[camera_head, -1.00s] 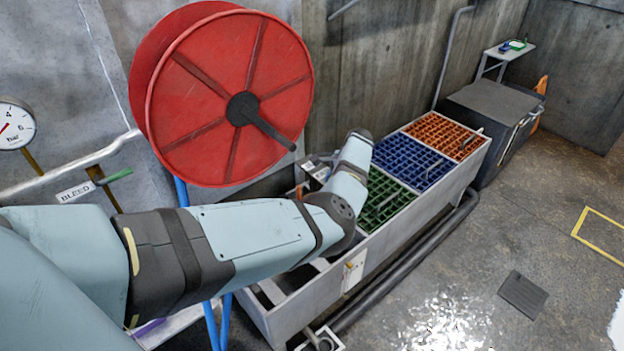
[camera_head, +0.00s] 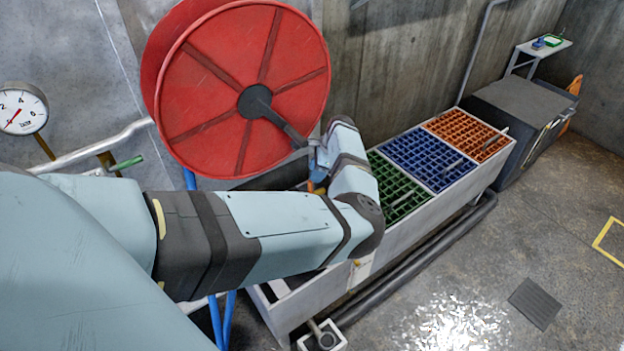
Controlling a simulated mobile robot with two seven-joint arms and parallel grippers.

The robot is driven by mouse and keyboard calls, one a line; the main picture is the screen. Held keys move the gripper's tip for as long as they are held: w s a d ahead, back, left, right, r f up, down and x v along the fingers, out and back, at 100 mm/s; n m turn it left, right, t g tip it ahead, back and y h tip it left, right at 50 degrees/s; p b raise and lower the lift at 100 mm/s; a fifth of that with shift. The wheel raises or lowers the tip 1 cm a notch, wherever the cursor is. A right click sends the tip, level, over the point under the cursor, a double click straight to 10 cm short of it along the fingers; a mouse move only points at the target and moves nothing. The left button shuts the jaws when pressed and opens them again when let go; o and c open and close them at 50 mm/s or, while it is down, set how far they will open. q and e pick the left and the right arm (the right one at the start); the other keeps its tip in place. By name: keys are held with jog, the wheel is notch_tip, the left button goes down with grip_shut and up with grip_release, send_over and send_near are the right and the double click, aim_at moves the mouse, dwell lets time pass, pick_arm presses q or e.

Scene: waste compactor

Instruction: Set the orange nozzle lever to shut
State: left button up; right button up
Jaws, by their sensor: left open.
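A small orange piece (camera_head: 318,188) shows just below the front crank of the red reel, beside my left wrist. It may be the orange nozzle lever, but it is too small and too covered to tell its setting. My left arm reaches in from the left and bends up at the wrist in front of the green grate. My left gripper (camera_head: 316,165) is by the orange piece, mostly hidden behind my wrist. It is open, and I cannot tell whether it touches the piece. My right gripper is not in view.
The large red hose reel (camera_head: 245,92) stands behind my arm. A grey trough (camera_head: 400,240) with green, blue and orange grates runs to the back right. A pressure gauge (camera_head: 20,108) and green-handled valve (camera_head: 126,163) are at left. The floor at right is mostly clear.

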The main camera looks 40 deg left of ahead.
aim_at(310, 191)
pick_arm(q)
jog(key=shift+b+x, duration=0.3)
jog(key=shift+x, duration=2.05)
jog(key=shift+w+d+f, duration=0.1)
jog(key=shift+d, duration=0.05)
grip_shut()
